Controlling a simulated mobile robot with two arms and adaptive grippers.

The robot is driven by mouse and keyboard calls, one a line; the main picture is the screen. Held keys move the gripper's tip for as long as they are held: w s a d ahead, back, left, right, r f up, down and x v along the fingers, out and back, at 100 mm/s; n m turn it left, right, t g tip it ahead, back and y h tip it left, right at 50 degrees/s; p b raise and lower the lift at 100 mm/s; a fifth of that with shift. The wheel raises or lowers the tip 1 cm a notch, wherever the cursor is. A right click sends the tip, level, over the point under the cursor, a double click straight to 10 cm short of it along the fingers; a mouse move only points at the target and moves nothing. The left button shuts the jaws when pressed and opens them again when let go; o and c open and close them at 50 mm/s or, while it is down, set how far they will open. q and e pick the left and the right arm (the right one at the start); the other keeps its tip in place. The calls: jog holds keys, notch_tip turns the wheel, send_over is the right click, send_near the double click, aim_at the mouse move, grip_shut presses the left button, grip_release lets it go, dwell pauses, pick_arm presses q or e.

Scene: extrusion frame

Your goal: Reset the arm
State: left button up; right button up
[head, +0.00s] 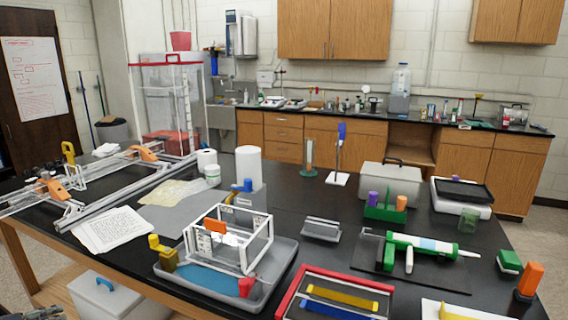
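A small part of a dark grey mechanism, which looks like my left gripper (38,312), shows at the bottom left corner, low beside the table. Most of it is cut off by the picture edge, so whether its fingers are open or shut does not show. My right gripper is not in view. The white extrusion frame (262,222) stands in a grey tray (284,262) on the black table (330,205), with an orange piece (214,225) on it. No gripper touches anything on the table.
A red-edged tray (290,296) with yellow and blue bars lies near the front edge. A green-and-white cartridge (432,246) lies on a dark board at right. A green caddy (384,212) and grey box (390,183) stand behind. Long rails (85,203) cover the left. A lidded bin (105,296) sits below.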

pick_arm(q)
jog(key=s+a+f+n+g+y, duration=0.1)
jog(key=s+a+f+n+y, duration=0.3)
jog(key=s+a+f+n, duration=0.4)
jog(key=s+a+f+n+y, duration=0.3)
jog(key=s+a+f+n, duration=0.15)
jog(key=s, duration=0.45)
jog(key=s+a+f+n+g+y, duration=0.1)
jog(key=s+a+f+n+g, duration=0.2)
jog(key=s, duration=0.7)
jog(key=s+a+f+n+g+y, duration=0.2)
jog(key=s+n, duration=0.3)
jog(key=s, duration=0.4)
jog(key=s+a+f+n+g+y, duration=0.1)
jog(key=s+a+f+n+g, duration=0.2)
jog(key=s, duration=0.7)
jog(key=s+d+f+n+h, duration=0.1)
jog(key=s+d+f+h, duration=0.15)
jog(key=d+f, duration=0.95)
jog(key=s+d+f+n+h, duration=0.25)
jog(key=d+f, duration=0.45)
jog(key=d, duration=0.9)
jog(key=s+d+f+h, duration=0.1)
jog(key=d+f+h, duration=0.1)
jog(key=d, duration=1.4)
jog(key=s+d+f+n+h, duration=0.1)
jog(key=d+f, duration=0.4)
jog(key=d, duration=1.2)
jog(key=shift+f+g+h, duration=0.3)
jog(key=shift+g+h, duration=0.1)
